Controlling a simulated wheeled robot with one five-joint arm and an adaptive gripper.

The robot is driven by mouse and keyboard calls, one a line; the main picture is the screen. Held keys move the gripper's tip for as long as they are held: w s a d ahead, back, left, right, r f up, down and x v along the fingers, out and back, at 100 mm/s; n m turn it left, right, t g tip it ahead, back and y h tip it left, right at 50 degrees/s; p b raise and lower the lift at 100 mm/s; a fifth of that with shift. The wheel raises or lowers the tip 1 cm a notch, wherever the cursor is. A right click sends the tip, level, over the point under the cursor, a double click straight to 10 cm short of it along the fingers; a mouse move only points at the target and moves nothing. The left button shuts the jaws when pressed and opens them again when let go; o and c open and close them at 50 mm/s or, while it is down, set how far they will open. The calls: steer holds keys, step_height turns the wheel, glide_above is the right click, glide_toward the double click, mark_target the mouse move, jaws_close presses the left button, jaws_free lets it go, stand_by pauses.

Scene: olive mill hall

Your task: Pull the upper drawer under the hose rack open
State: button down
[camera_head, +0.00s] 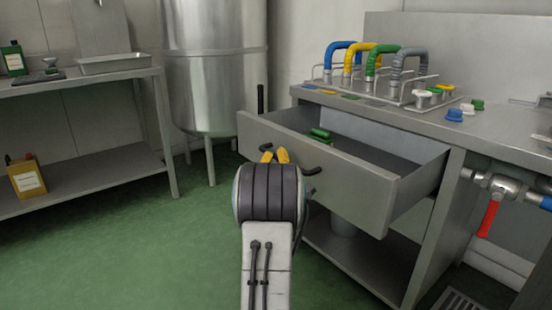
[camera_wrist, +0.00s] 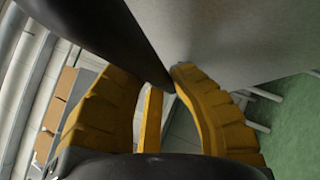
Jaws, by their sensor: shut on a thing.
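The upper drawer (camera_head: 345,182), a grey metal box under the table with the hose rack (camera_head: 375,84), stands pulled out, with its inside showing. A dark bar handle (camera_head: 312,170) runs across its front. My gripper (camera_head: 275,155) is at the handle's left part, its yellow fingers shut on it; my wrist hides much of the grip. In the wrist view the dark handle (camera_wrist: 125,40) crosses at the yellow fingers (camera_wrist: 158,95), beside the grey drawer front (camera_wrist: 230,40). A green object (camera_head: 320,134) lies in the drawer.
A steel tank (camera_head: 215,65) on legs stands behind, left of the drawer. A side table (camera_head: 85,78) with a tray stands at the left. A pipe with a red valve lever (camera_head: 488,218) is at the right. Green floor (camera_head: 150,250) is clear at the left front.

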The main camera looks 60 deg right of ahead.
steer(key=shift+r, duration=0.4)
steer(key=c, duration=1.4)
jaws_free()
steer(key=o, duration=0.4)
steer(key=shift+f, duration=0.25)
steer(key=shift+v, duration=3.75)
steer(key=shift+r, duration=0.1)
